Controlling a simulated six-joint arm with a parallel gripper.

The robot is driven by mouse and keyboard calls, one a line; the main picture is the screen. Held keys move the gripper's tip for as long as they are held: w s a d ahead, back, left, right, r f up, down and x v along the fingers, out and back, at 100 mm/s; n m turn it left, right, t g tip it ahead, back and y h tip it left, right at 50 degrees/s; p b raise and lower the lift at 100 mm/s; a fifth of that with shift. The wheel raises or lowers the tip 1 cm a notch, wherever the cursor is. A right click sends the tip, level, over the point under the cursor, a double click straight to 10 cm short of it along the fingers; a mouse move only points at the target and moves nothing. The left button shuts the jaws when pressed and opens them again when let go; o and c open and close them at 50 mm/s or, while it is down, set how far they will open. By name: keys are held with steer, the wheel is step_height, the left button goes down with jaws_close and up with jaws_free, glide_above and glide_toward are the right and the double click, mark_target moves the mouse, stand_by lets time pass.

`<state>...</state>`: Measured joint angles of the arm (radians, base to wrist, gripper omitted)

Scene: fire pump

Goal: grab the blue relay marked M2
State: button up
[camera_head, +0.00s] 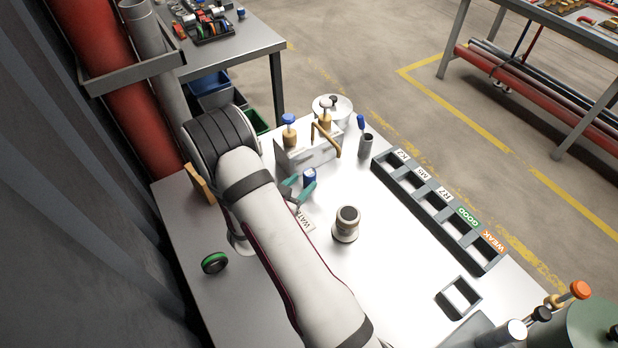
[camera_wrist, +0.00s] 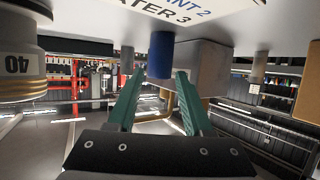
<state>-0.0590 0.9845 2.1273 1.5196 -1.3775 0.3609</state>
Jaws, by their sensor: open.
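A short blue cylinder (camera_head: 310,175) stands on the white bench just ahead of my gripper (camera_head: 303,186). No M2 mark is readable on it, so I cannot confirm that it is the relay. In the wrist view, the blue cylinder (camera_wrist: 161,54) shows at the top, roughly centred between the teal fingers of my gripper (camera_wrist: 157,78). The fingers are open and apart, with nothing visibly held. Part of the cylinder's lower side is close to the fingers in the head view, and I cannot tell whether they touch.
A labelled dark rack (camera_head: 437,212) lies right. A round cream-and-dark fitting (camera_head: 346,224) stands right of my arm. A green-black ring (camera_head: 215,263) lies left. A small square frame (camera_head: 460,297) is front right.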

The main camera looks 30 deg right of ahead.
mark_target(307, 180)
steer(key=x, duration=0.5)
steer(key=shift+w+d+f, duration=0.1)
steer(key=shift+d+f, duration=0.05)
steer(key=shift+f, duration=0.15)
jaws_close()
